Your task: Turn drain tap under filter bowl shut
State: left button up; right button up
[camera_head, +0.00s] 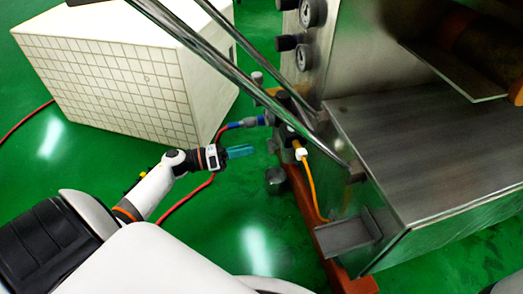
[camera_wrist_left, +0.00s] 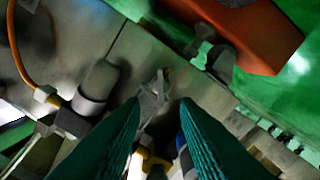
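My left gripper (camera_head: 250,151) reaches in from the left in the head view, its teal fingers pointing at the air fittings on the machine's side. In the left wrist view its two fingers (camera_wrist_left: 160,103) are apart with a gap between them. A small grey metal piece, probably the drain tap (camera_wrist_left: 154,95), shows in line with this gap; I cannot tell whether the fingers touch it. A grey cylinder (camera_wrist_left: 101,80), possibly the filter bowl, hangs on a black block beside it. The tap cannot be made out in the head view. My right gripper is not in view.
The steel machine (camera_head: 430,150) fills the right, on an orange base frame (camera_head: 330,262). An orange hose (camera_head: 311,185) with a white nut runs down its side. A blue fitting (camera_head: 247,122) joins a red hose. A white gridded box (camera_head: 110,75) stands behind on green floor.

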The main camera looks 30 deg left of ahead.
aim_at(272, 146)
pick_arm(q)
jog(key=b+x, duration=0.1)
jog(key=x, duration=0.4)
jog(key=shift+w+d+b, duration=0.1)
jog(key=shift+w+b, duration=0.1)
jog(key=shift+b, duration=0.15)
grip_shut()
